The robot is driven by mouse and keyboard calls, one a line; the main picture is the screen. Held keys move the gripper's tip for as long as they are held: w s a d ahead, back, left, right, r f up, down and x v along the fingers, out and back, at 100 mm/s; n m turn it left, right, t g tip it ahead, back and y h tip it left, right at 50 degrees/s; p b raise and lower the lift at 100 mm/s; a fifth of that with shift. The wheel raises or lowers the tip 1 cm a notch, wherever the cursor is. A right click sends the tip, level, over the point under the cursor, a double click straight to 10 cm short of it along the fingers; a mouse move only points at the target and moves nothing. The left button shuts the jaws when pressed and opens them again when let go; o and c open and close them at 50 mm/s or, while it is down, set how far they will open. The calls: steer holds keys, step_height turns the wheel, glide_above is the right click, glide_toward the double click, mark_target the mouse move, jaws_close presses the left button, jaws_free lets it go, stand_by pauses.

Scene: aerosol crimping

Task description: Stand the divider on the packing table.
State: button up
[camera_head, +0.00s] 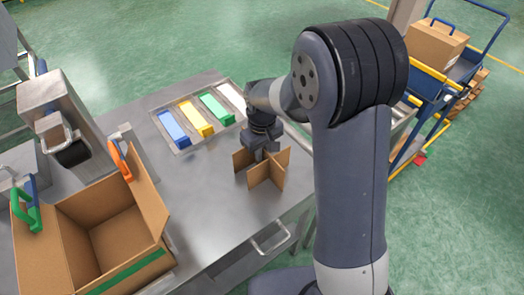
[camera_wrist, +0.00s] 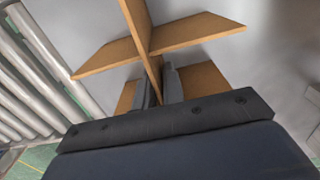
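The divider (camera_head: 267,172) is a brown cardboard cross of interlocked panels. In the head view it is upright at the right part of the steel packing table (camera_head: 235,222), its lower edges at or very near the top; I cannot tell whether it touches. My gripper (camera_head: 266,152) is above it, pointing down. In the wrist view the two fingers (camera_wrist: 160,85) straddle one panel of the divider (camera_wrist: 150,45) near the crossing, close against both sides. Contact at the fingertips is partly hidden by the panels.
An open cardboard box (camera_head: 117,238) stands at the left front. A tray (camera_head: 187,147) with blue, yellow, green and white pieces lies behind the divider. A taping machine (camera_head: 62,120) is at the left. A blue cart (camera_head: 455,75) stands beyond my arm. The tabletop between box and divider is clear.

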steer(key=o, duration=0.3)
steer(key=shift+r, duration=0.1)
step_height(320, 180, up, 12)
steer(key=shift+r, duration=0.1)
stand_by(0.4)
steer(key=shift+c, duration=0.3)
stand_by(1.1)
